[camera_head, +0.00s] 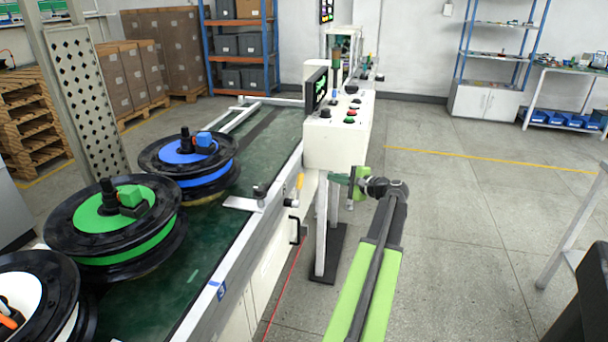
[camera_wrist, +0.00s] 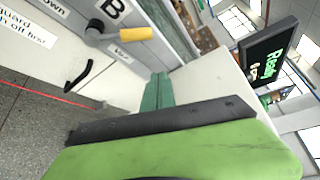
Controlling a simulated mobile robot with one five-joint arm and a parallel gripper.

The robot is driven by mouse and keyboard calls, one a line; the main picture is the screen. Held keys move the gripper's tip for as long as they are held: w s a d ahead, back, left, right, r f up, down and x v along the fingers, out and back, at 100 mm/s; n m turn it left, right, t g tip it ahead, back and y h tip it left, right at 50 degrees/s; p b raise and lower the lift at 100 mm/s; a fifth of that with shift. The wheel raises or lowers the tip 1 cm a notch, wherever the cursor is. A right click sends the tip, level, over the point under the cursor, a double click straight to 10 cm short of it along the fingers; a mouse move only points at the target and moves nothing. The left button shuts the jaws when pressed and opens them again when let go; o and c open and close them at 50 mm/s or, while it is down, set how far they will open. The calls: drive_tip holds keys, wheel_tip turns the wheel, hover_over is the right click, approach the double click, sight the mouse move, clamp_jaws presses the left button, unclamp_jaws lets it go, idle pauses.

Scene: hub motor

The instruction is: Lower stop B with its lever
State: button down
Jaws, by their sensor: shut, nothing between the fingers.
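The lever with a yellow grip (camera_head: 299,183) is on the near side of the conveyor, and its grip points up in the head view. In the wrist view the yellow grip (camera_wrist: 136,34) sits on a dark pivot beside a "B" label (camera_wrist: 112,9). A pale metal plate (camera_head: 240,203), apparently stop B, reaches over the belt's edge beside the lever; its height is hard to judge. My gripper (camera_head: 336,177) is shut and empty, right of the lever and apart from it. Its teal fingers (camera_wrist: 157,92) show below the yellow grip in the wrist view.
A white control box (camera_head: 338,145) with buttons and a "Ready" screen (camera_wrist: 268,62) stands close to my gripper. A black handle (camera_head: 296,231) sits below the lever. Green (camera_head: 112,220) and blue (camera_head: 187,160) reels lie on the belt (camera_head: 215,240). Floor to the right is open.

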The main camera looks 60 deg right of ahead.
sight(299, 188)
drive_tip(key=b+x, duration=0.2)
drive_tip(key=x, duration=0.8)
drive_tip(key=a, duration=0.1)
drive_tip(key=a+r+p, duration=0.1)
drive_tip(key=a, duration=0.1)
drive_tip(key=shift+s+a+r, duration=0.25)
drive_tip(key=shift+a, duration=0.05)
